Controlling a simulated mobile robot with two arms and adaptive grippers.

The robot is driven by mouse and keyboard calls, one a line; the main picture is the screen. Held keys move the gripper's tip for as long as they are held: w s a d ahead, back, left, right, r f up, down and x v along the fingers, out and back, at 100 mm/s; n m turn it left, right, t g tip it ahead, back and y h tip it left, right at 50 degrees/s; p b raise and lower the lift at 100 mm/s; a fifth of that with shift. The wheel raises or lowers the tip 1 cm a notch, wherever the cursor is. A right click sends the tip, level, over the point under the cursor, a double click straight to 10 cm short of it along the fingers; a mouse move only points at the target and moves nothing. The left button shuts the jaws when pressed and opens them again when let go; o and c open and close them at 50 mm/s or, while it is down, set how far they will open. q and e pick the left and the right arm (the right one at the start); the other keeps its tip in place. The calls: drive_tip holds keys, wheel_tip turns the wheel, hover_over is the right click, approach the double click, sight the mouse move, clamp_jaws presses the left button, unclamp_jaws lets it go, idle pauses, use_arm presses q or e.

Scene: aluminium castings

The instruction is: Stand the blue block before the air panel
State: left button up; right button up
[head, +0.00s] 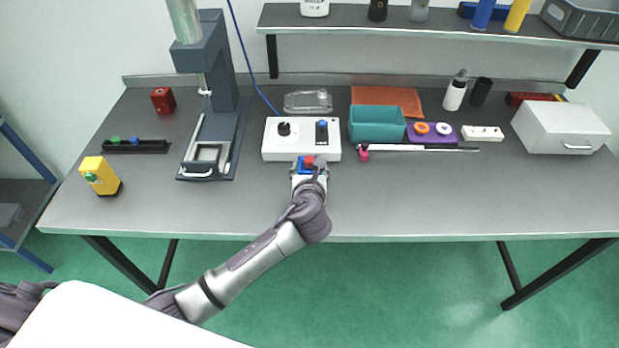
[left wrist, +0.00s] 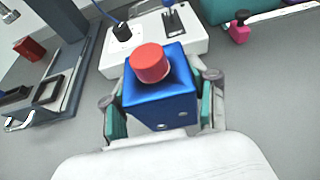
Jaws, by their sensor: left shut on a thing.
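The blue block (left wrist: 160,105) is a blue cube with a red round knob on top. In the head view the blue block (head: 305,170) is upright at the front edge of the white air panel (head: 290,151). My left gripper (head: 309,179) is shut on it, with one finger on each side, as the left wrist view shows. The air panel (left wrist: 192,38) has a black knob and a blue-topped lever on it and stands just behind the block. I cannot tell whether the block touches the table. My right gripper is not in view.
A dark press (head: 217,120) stands left of the panel. A yellow block (head: 100,175) is at the left. The front table right of the gripper is clear.

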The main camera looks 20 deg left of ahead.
use_arm(q)
drive_tip(key=shift+a+f, duration=0.1)
drive_tip(key=shift+f, duration=1.9)
drive_tip(key=shift+f, duration=0.1)
drive_tip(key=o, duration=1.2)
drive_tip(key=shift+f, duration=0.1)
drive_tip(key=shift+o, duration=0.8)
drive_tip(key=shift+r, duration=0.2)
drive_tip(key=v, duration=1.2)
drive_tip(key=shift+b, duration=0.3)
